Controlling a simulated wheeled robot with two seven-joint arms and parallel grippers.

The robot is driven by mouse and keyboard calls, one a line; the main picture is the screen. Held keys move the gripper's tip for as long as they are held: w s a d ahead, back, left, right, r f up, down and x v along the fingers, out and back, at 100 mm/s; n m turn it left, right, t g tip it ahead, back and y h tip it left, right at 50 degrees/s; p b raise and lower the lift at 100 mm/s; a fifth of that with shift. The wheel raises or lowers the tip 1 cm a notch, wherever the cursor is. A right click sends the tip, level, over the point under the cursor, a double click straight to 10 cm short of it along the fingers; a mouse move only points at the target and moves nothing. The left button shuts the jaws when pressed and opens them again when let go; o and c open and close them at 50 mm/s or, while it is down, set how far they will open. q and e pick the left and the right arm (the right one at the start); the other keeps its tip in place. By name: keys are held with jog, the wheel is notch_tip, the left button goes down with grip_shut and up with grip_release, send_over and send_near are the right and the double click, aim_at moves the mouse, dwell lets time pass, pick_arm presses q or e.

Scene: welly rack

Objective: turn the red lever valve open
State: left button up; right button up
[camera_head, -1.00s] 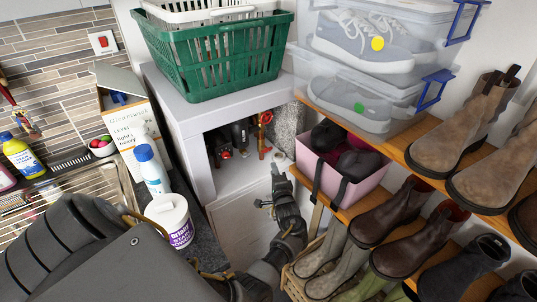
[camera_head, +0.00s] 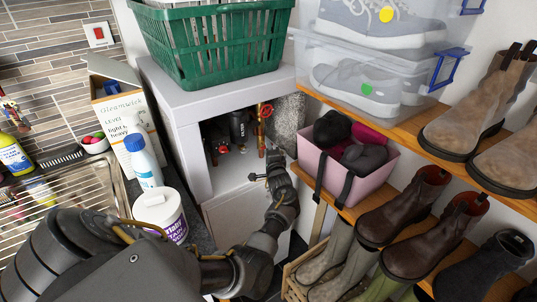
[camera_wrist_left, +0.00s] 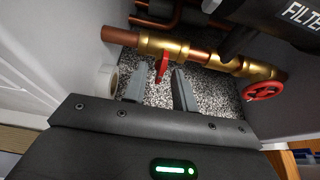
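The red lever (camera_wrist_left: 163,66) shows in the left wrist view on a brass valve body of a copper pipe (camera_wrist_left: 122,36). It stands between the two grey fingers of my left gripper (camera_wrist_left: 158,88), which are open with gaps beside the lever. In the head view my left gripper (camera_head: 275,158) reaches the opening of the white cupboard (camera_head: 177,107), beside the lower end of the copper pipe (camera_head: 262,132). The lever is not distinguishable there, seemingly hidden by the gripper. My right gripper is not in view.
A red round handwheel (camera_wrist_left: 263,91) sits further along the pipe, and a black filter housing (camera_wrist_left: 275,20) is close by. A pink box (camera_head: 374,185) stands right of my gripper. A green basket (camera_head: 212,45) is on the cupboard.

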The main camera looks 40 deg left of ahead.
pick_arm(q)
grip_shut()
jog(key=shift+f, duration=0.1)
